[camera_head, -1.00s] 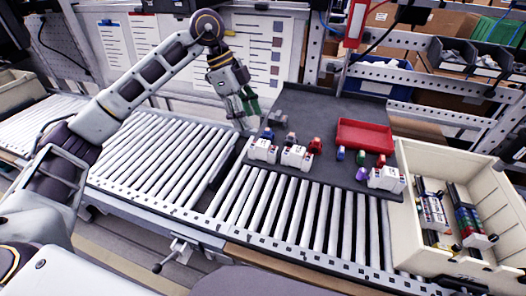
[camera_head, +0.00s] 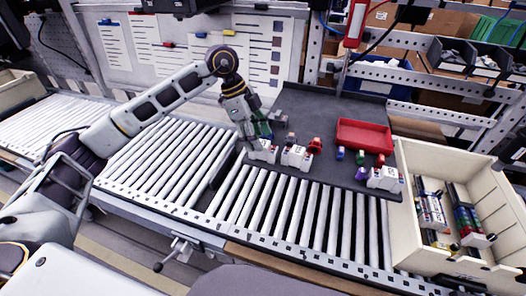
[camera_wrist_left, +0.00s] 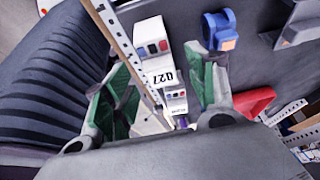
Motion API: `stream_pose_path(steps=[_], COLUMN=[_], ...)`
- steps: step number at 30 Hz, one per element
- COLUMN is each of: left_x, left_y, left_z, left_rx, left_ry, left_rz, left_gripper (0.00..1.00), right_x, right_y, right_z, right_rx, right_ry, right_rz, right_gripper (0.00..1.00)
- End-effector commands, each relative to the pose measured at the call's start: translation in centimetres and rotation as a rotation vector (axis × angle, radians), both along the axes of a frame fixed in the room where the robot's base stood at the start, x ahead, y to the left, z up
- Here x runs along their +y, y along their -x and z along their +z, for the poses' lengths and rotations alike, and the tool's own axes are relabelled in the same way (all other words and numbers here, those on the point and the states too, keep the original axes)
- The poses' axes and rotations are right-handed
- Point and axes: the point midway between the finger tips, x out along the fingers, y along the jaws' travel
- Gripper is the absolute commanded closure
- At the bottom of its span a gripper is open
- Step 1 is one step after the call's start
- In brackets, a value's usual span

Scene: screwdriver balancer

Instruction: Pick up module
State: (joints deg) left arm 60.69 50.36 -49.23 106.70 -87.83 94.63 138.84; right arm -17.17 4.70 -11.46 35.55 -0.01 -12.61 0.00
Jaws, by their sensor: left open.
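Three white modules show on the dark mat in the head view: a left one (camera_head: 265,153), a middle one (camera_head: 297,157) and a right one (camera_head: 384,178) near the cream bin. My left gripper (camera_head: 257,141) is open, pointing down right at the left module and partly covering it. In the left wrist view, a white module marked 027 (camera_wrist_left: 151,50) shows between the open green-padded fingers (camera_wrist_left: 166,92). Whether the fingers touch it I cannot tell. Another white module (camera_wrist_left: 176,101) shows farther off. My right gripper is not in view.
A red tray (camera_head: 365,136) lies on the dark mat (camera_head: 330,110). Small coloured parts stand near the modules, including a blue and orange one (camera_wrist_left: 220,32) beside a finger. A cream bin (camera_head: 412,205) holding parts is at the right. The front rollers (camera_head: 300,215) are clear.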

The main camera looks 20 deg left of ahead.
Motion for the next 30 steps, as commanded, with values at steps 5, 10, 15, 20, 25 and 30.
stream_pose_path(steps=[5, 10, 15, 20, 25, 30], left_x=[-0.3, -0.9, -1.6, -1.9, -1.9, -1.9], left_y=[0.0, 0.1, 0.1, 0.1, 0.1, 0.1], left_z=[-0.7, -2.3, -4.0, -4.7, -4.8, -4.8], left_rx=[0.002, 0.002, 0.001, 0.0, 0.0, 0.0], left_ry=[0.0, 0.0, 0.001, 0.001, 0.0, 0.0], left_rz=[-0.001, -0.002, -0.002, 0.0, 0.0, 0.0], left_gripper=[0.43, 0.43, 0.43, 0.43, 0.43, 0.43], right_x=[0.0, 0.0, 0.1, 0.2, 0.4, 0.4], right_y=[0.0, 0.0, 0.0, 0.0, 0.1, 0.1], right_z=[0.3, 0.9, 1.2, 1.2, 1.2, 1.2], right_rx=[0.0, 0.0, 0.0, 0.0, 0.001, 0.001], right_ry=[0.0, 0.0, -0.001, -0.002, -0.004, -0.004], right_rz=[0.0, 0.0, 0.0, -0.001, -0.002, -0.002], right_gripper=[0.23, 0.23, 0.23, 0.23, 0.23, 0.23])
